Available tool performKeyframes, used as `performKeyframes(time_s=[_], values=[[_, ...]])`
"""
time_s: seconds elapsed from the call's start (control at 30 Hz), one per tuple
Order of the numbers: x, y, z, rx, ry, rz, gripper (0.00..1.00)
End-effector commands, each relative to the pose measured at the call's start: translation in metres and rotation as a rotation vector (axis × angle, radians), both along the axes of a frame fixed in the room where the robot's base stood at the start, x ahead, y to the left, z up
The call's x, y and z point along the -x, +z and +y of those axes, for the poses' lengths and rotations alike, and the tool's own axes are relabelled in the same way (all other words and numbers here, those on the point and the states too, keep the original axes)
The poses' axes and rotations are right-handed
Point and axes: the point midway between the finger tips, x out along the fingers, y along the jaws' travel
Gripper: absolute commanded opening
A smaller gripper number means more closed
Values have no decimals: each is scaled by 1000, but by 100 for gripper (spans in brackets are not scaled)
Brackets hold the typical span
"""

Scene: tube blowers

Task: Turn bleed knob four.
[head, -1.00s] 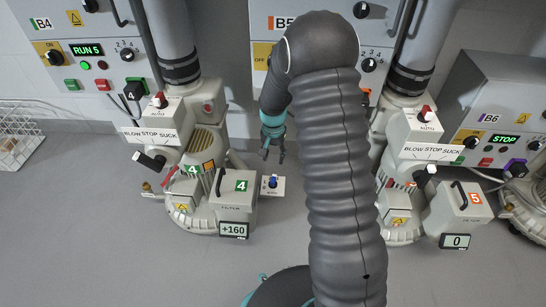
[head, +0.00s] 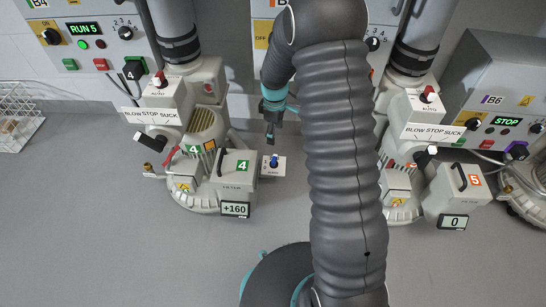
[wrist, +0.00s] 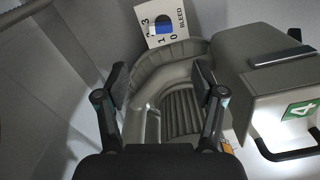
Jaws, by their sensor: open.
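Bleed knob four (head: 274,160) is a small blue knob on a white plate beside the grey filter box marked with a green 4 (head: 236,178). In the wrist view the blue knob (wrist: 164,27) sits at the top, on its plate marked BLEED with numbers around it. My gripper (head: 270,134) hangs just above and behind the knob in the head view, apart from it. In the wrist view my gripper (wrist: 160,82) is open and empty, its fingers spread below the knob in the picture.
Blower four's base (head: 200,195) stands left of my gripper, with a +160 display (head: 235,210) in front. The filter box's black handle (wrist: 285,150) is at right in the wrist view. Blower five (head: 400,185) stands to the right. Open grey floor lies in front.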

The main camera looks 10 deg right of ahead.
Motion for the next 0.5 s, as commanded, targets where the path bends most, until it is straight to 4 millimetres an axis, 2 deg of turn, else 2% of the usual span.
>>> performKeyframes(time_s=[0.17, 0.27, 0.5], values=[[0, -4, 0, 0, 63, 1, 69], [1, -14, 0, 0, 64, 4, 69], [1, -56, 0, 0, 62, 5, 69]])
